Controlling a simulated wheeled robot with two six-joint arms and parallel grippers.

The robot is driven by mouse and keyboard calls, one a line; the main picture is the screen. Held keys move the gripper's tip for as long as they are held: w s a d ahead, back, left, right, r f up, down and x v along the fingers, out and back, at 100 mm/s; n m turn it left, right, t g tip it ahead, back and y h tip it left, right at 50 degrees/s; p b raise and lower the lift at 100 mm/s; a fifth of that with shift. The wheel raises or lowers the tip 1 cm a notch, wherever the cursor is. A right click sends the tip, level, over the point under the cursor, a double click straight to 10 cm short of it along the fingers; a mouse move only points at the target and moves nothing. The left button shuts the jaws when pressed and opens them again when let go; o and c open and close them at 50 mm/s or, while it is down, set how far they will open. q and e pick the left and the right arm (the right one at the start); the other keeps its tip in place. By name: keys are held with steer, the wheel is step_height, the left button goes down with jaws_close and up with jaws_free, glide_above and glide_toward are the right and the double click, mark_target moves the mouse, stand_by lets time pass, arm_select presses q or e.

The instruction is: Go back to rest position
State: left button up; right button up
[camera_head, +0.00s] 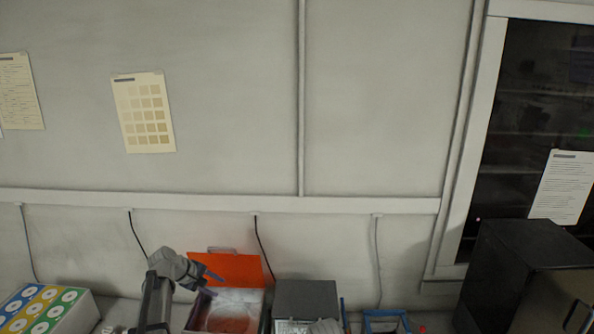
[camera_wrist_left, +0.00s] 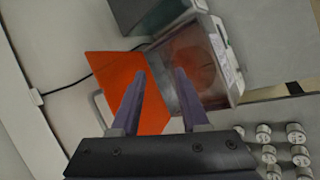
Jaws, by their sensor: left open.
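My left gripper (camera_head: 214,276) is at the lower left of the head view, in front of the raised orange lid of an open box (camera_head: 238,268). In the left wrist view its two dark fingers (camera_wrist_left: 160,72) are apart, with nothing between them. The orange lid (camera_wrist_left: 110,78) shows behind and beside the fingers there. The open box (camera_wrist_left: 238,92) lies beyond the right finger, with a round shape inside.
A dark grey box (camera_head: 306,298) stands right of the orange-lidded box. A blue frame (camera_head: 386,322) is further right. A box with coloured squares (camera_head: 45,310) is at lower left. A black cabinet (camera_head: 500,275) stands at right. Several small white round pieces (camera_wrist_left: 300,154) sit nearby.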

arm_select(q)
steer(key=s+d+f+m+g+y+b, duration=0.2)
steer(key=s+d+f+m+g+b, duration=0.2)
steer(key=s+d+f+m+b, duration=0.85)
steer(key=s+d+f+m+y+b, duration=0.1)
steer(key=s+d+f, duration=0.2)
steer(key=s, duration=0.3)
steer(key=s+d+f+m+g+y+b, duration=0.1)
steer(key=s+d+f+y+b, duration=0.1)
steer(key=s+d+f, duration=0.2)
steer(key=s+d+f+m+g+y+b, duration=0.1)
steer(key=s+d+f+m+b, duration=0.1)
steer(key=s, duration=0.6)
step_height(320, 180, down, 2)
steer(key=shift+s+d+f, duration=0.15)
steer(key=shift+s+d, duration=0.2)
steer(key=shift+d, duration=0.4)
arm_select(e)
step_height(320, 180, down, 19)
steer(key=shift+f, duration=0.2)
